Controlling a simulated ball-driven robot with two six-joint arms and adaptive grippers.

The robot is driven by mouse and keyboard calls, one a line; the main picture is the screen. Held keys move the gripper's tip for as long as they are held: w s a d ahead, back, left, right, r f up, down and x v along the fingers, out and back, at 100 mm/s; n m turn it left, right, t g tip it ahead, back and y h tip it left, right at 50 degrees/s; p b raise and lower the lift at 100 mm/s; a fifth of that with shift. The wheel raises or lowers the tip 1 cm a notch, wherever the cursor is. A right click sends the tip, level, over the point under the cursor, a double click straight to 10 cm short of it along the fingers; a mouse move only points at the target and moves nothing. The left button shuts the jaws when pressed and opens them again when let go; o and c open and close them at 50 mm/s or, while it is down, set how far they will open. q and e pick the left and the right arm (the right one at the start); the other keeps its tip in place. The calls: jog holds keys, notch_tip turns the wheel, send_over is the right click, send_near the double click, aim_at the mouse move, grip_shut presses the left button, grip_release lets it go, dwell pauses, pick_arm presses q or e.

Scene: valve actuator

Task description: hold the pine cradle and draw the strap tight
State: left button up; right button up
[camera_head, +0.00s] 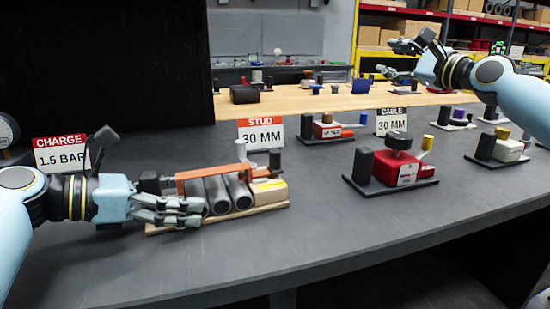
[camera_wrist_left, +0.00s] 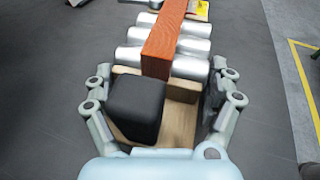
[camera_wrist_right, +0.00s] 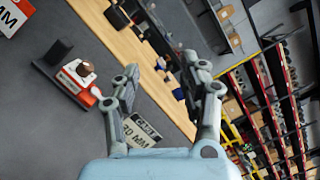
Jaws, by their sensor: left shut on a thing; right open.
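The pine cradle (camera_head: 272,208) lies on the dark bench at the left, with several grey cylinders (camera_head: 217,196) across it. An orange-red strap (camera_head: 212,172) runs over the cylinders. The cradle's pale wood (camera_wrist_left: 182,122) shows in the left wrist view beside a black block (camera_wrist_left: 137,108), with the strap (camera_wrist_left: 165,40) beyond. My left gripper (camera_head: 188,210) is at the cradle's left end, its fingers on either side, shut on it. My right gripper (camera_head: 395,58) is open and empty, raised at the far right, well away from the cradle; it also shows in the right wrist view (camera_wrist_right: 160,75).
A red block fixture (camera_head: 400,170) stands right of the cradle, with similar fixtures behind and farther right. Cards reading STUD (camera_head: 261,134), CABLE (camera_head: 391,122) and CHARGE (camera_head: 61,154) stand on the bench. The bench front between cradle and red fixture is clear.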

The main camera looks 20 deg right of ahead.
jog(key=s+a+f+m+t+y, duration=0.1)
jog(key=s+a+f+m, duration=0.15)
jog(key=s+a, duration=0.65)
jog(key=s+a+f+m+t, duration=0.1)
jog(key=s+a+f+t, duration=0.3)
jog(key=a, duration=0.8)
jog(key=m+g+y, duration=0.1)
jog(key=m+g, duration=0.5)
send_near(278, 161)
jog(key=shift+s+d+r, duration=0.3)
jog(key=shift+d+r, duration=0.15)
jog(key=shift+r, duration=0.1)
jog(key=shift+w+a+f+g, duration=0.1)
jog(key=shift+a+f+g, duration=0.1)
jog(key=shift+g, duration=0.1)
jog(key=x, duration=1.1)
jog(key=shift+w+a, duration=0.15)
jog(key=shift+w, duration=0.1)
jog(key=shift+y, duration=0.3)
grip_shut()
